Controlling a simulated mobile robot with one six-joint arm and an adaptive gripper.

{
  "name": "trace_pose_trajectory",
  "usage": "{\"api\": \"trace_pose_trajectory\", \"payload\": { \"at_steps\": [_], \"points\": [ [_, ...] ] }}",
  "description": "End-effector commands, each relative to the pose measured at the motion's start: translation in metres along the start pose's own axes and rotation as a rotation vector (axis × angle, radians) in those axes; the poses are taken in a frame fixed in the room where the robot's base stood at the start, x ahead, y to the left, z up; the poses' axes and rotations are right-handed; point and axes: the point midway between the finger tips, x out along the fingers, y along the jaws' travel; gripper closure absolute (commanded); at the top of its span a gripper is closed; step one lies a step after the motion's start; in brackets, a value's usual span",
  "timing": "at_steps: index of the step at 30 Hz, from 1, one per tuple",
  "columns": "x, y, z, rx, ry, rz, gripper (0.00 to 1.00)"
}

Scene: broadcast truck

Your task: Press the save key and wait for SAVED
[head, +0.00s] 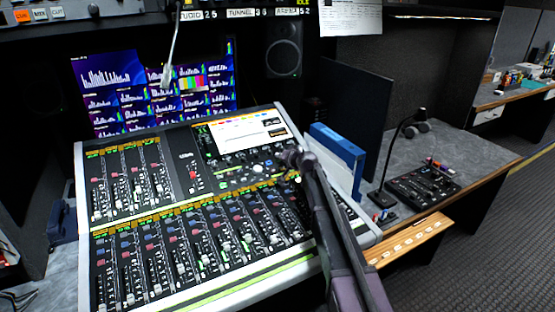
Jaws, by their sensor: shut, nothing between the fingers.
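The mixing console (110,222) fills the lower left, with rows of faders, coloured keys and lit yellow-green strips. Its built-in screen (240,132) shows a white panel at the upper right of the desk. I cannot pick out a key marked save; the labels are too small to read. My arm reaches up from the bottom, and my gripper (290,157) is shut and empty over the console's right part, just below the screen. I cannot tell whether it touches the surface, and it hides some controls. A small yellow display (303,3) at the top edge seems to read IDLE.
A wall monitor (110,75) with meters stands behind the console, beside a speaker (284,58). A blue binder (338,150) stands close right of my gripper. A gooseneck microphone (398,145) and a small black panel (424,185) are on the grey side desk.

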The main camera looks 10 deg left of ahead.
Motion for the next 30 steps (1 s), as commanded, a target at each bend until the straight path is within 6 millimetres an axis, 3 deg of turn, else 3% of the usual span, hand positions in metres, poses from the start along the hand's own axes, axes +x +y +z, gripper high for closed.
{"api": "trace_pose_trajectory", "payload": {
  "at_steps": [14,30],
  "points": [
    [-0.002,-0.002,-0.002,0.000,0.000,0.000,1.00],
    [-0.027,-0.020,-0.020,0.000,0.000,0.000,1.00]
  ]
}}
